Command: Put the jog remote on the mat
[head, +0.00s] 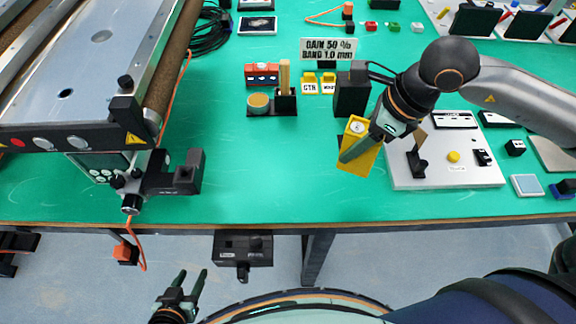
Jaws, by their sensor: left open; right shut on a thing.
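A yellow box with a round white dial (357,127), which looks like the jog remote, is tilted in my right gripper (366,143). The gripper is shut on it and partly covers it. It appears to be above the green surface, left of a white panel; its exact height is unclear. The green mat-like covering (270,180) spreads over the table. A small pale-blue pad (526,185) lies at the right; I cannot tell which one is the mat. My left gripper (192,273) is open and empty, below and in front of the table edge.
A conveyor (80,75) fills the left, with a black bracket (183,172) at its front. A black box (352,92) and yellow blocks (318,84) stand behind my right gripper. A white control panel (440,175) is to the right. The centre-left green surface is clear.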

